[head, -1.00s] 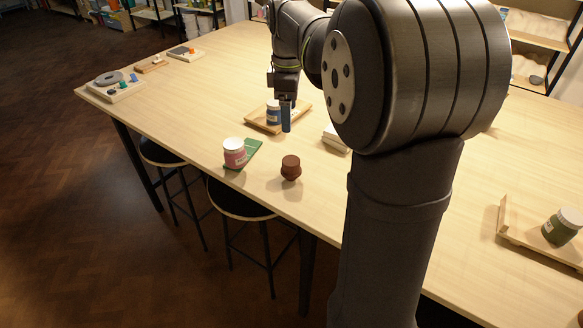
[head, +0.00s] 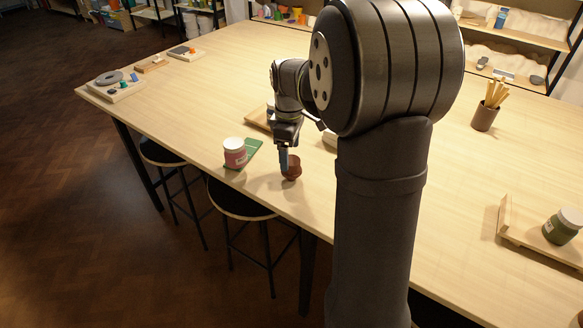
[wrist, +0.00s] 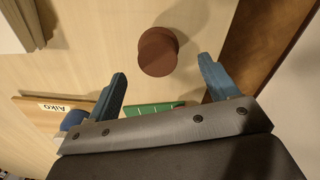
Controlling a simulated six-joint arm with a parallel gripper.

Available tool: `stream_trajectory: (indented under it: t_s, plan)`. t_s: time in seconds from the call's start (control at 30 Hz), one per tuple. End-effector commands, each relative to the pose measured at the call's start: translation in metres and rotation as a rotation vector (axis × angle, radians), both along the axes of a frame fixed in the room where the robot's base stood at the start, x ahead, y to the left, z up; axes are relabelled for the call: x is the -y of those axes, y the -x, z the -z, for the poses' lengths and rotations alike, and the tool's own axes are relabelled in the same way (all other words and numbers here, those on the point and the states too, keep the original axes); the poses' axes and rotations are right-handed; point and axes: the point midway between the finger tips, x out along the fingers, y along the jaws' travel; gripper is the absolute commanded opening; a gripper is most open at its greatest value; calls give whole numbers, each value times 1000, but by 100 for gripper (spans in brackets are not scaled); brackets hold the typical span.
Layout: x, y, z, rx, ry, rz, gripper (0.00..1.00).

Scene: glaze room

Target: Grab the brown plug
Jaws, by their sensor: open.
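The brown plug (head: 293,168) stands on the table near its front edge, partly hidden behind my gripper in the head view. In the wrist view the plug (wrist: 158,52) shows from above as a round, reddish-brown piece. My gripper (head: 285,170) is close to it, pointing down. In the wrist view my gripper (wrist: 160,80) has its two blue fingers spread wide. The plug lies just beyond the fingertips, roughly centred across the gap, with nothing between the fingers.
A wooden tray (head: 257,117) lies behind. A brush cup (head: 485,117) and a green jar (head: 561,227) stand far right. The table's front edge is near.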

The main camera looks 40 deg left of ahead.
Motion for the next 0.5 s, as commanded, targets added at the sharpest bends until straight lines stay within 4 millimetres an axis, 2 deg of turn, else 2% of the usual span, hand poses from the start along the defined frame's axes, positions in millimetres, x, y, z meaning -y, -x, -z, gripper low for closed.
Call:
stream_trajectory:
  t_s: [0.3,0.5]
  plan:
    - [5,-4,42,-2,1,0,79]
    - [4,-4,52,-1,-2,-1,79]
